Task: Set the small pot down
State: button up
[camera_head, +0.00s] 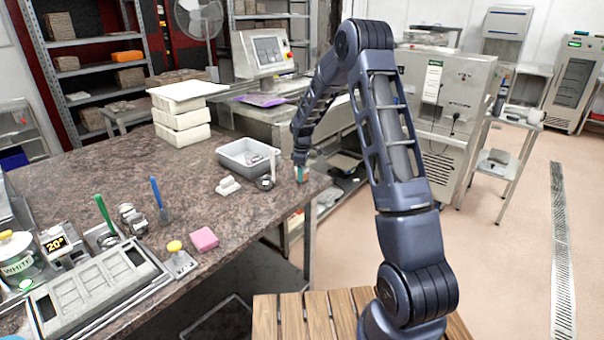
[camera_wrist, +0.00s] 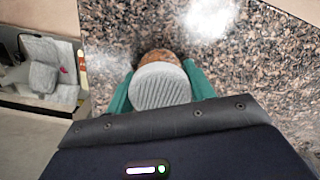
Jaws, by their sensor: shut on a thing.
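My gripper (camera_head: 300,175) is at the right corner of the speckled brown table (camera_head: 150,200), close to the table's edge. In the wrist view its green fingers (camera_wrist: 160,92) are shut on a small round pot (camera_wrist: 161,87). A grey ribbed face of the pot points toward the camera, with a brown part beyond it. The fingers cover its sides. In the head view the pot is too small and hidden to make out. I cannot tell whether it touches the table top or is held just above it.
A grey tub (camera_head: 247,157) and a white piece (camera_head: 228,186) stand just left of my gripper. White stacked blocks (camera_head: 183,122), a pink block (camera_head: 204,239) and a grey mould (camera_head: 90,291) lie farther left. The table edge drops off close on the right.

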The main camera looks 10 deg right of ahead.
jog(key=shift+f, duration=0.1)
jog(key=o, duration=1)
jog(key=shift+o, duration=0.2)
